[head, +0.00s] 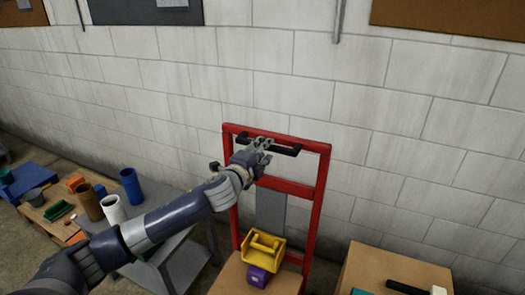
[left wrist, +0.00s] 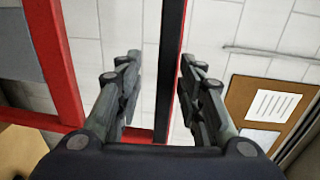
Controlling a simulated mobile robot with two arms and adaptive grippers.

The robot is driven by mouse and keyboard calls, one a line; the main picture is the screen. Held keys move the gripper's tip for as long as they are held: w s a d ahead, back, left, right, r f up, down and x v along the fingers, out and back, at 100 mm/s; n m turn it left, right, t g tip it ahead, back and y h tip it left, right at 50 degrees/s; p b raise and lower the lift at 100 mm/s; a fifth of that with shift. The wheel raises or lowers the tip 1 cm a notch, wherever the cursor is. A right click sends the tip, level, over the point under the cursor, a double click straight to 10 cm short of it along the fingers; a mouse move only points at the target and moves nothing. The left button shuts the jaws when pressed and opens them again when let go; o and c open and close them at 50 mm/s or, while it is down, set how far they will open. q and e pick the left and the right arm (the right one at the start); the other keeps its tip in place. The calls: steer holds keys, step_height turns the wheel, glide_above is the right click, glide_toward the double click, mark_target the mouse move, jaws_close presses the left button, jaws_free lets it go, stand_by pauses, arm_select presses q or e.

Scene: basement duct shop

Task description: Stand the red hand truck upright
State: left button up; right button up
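The red hand truck (head: 319,190) stands on end by the block wall in the head view, with a black handle (head: 287,150) across its top. I cannot tell whether it leans a little; its base is hidden. My left gripper (head: 262,147) is at the handle. In the left wrist view, my left gripper's fingers (left wrist: 160,85) are apart, with the dark handle bar (left wrist: 170,60) running between them. A gap shows beside the left finger. The hand truck's red frame (left wrist: 55,60) shows at the left there. My right gripper is in neither view.
A cardboard box (head: 228,277) with a yellow bin (head: 268,262) and a purple item (head: 258,277) is before the truck's lower part. Another box (head: 365,262) stands right.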

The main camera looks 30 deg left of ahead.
arm_select(q)
steer(key=s+r, duration=0.1)
steer(key=s, duration=1.1)
steer(key=shift+d, duration=0.3)
steer(key=shift+w, duration=0.1)
